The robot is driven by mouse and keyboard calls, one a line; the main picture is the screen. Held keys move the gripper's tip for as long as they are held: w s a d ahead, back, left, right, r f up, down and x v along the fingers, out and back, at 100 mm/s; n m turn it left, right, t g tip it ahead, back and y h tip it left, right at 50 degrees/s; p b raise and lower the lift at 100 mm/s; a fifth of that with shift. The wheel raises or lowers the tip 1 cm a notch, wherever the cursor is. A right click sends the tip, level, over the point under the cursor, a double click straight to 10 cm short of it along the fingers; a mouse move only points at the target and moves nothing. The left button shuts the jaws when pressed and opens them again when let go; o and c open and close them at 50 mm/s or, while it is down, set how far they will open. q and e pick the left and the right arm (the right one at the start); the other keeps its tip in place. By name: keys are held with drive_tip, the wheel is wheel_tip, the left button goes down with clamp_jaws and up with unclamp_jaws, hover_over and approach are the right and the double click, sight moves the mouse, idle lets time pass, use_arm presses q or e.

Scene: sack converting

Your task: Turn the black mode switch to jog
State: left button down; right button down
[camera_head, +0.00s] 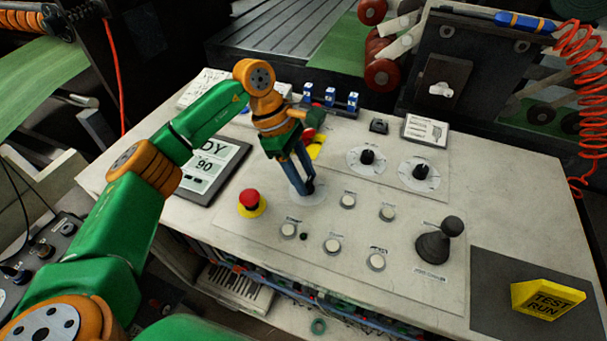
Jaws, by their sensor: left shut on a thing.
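My left gripper (308,188) points down at the control panel (330,270), its blue fingers shut on the black mode switch (308,187). The switch sits on a pale round dial plate (318,196) and is mostly hidden by the fingers. I cannot read its position marks from here. My right gripper is not in view.
A red emergency button (250,198) stands left of the gripper. Several white buttons (347,200) lie to its right, with a dark joystick (437,242) beyond. Two black knobs (367,157) are behind. A yellow TEST RUN block (546,298) sits front right.

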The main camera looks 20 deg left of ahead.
use_arm(q)
drive_tip(key=shift+c, duration=1.9)
unclamp_jaws()
drive_tip(key=b+v, duration=0.1)
drive_tip(key=v, duration=0.6)
drive_tip(key=shift+r, duration=0.1)
